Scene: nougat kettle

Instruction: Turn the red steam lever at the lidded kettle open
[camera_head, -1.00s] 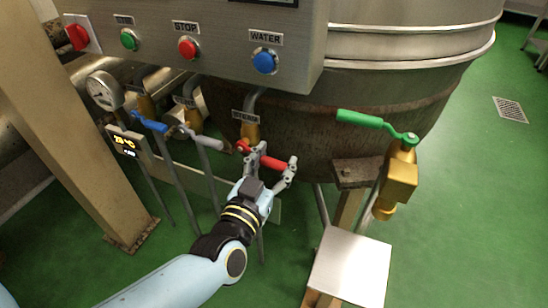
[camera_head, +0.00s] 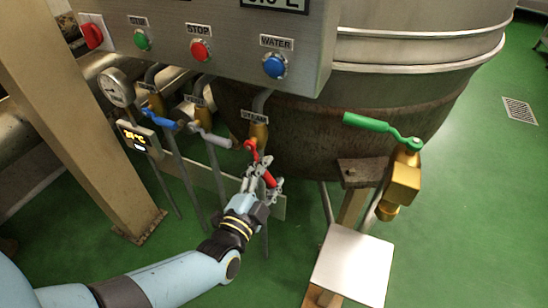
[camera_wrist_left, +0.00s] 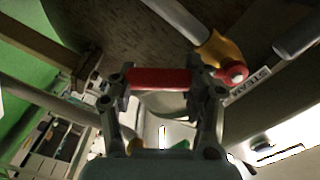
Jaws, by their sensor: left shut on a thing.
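My left gripper (camera_head: 263,184) is shut on the handle. In the left wrist view the red handle (camera_wrist_left: 160,79) lies across between the two fingers, and its red pivot end shows by the yellow brass valve body (camera_wrist_left: 220,52). The fingers hide part of the handle. My right gripper is not in view.
A blue lever (camera_head: 160,123) and a grey lever (camera_head: 211,136) stand left of the red one. A green lever (camera_head: 380,128) tops the brass outlet valve (camera_head: 402,185) at right. A control panel (camera_head: 225,45) overhangs, and a metal stand (camera_head: 350,263) is at front right.

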